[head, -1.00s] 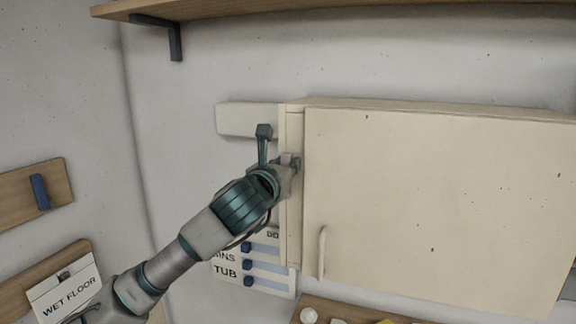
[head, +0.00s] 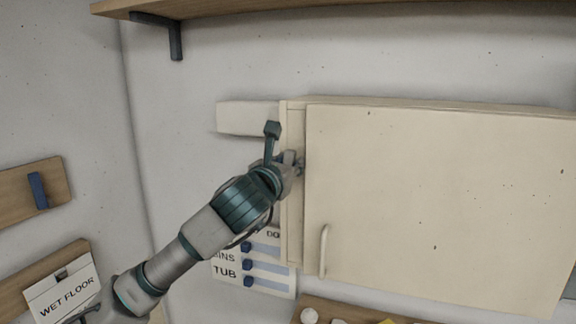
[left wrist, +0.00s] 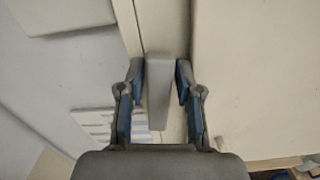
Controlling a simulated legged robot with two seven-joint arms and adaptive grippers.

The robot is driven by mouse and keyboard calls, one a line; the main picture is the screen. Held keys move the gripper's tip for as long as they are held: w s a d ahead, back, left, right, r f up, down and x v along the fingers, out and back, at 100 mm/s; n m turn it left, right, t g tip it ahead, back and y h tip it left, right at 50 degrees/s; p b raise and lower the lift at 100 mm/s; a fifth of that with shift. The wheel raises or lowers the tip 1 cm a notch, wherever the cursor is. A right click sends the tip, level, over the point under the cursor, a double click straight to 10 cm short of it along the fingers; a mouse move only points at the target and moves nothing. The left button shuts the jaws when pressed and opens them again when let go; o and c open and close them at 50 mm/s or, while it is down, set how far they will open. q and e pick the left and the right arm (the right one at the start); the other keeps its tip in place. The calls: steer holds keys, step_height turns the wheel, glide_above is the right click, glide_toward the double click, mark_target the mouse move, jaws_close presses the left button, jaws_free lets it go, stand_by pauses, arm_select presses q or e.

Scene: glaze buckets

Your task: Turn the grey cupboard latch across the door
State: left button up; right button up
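The grey latch (left wrist: 159,90) shows in the left wrist view as a plain bar on the strip beside the cupboard door, running nearly up and down in that picture. My left gripper (left wrist: 160,78) has a finger on each side of it, close against its sides, and looks shut on it. In the head view, my left gripper (head: 294,168) is at the left edge of the cream cupboard door (head: 430,200) and hides most of the latch. The door is closed. My right gripper is in neither view.
A door handle (head: 323,250) stands out low on the door. A wooden shelf (head: 340,10) with a dark bracket (head: 175,40) is above. A labelled board (head: 262,282) hangs below my left arm. A "WET FLOOR" sign (head: 62,295) is at lower left.

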arm_select(q)
steer(key=v, duration=1.2)
steer(key=shift+w+a, duration=0.1)
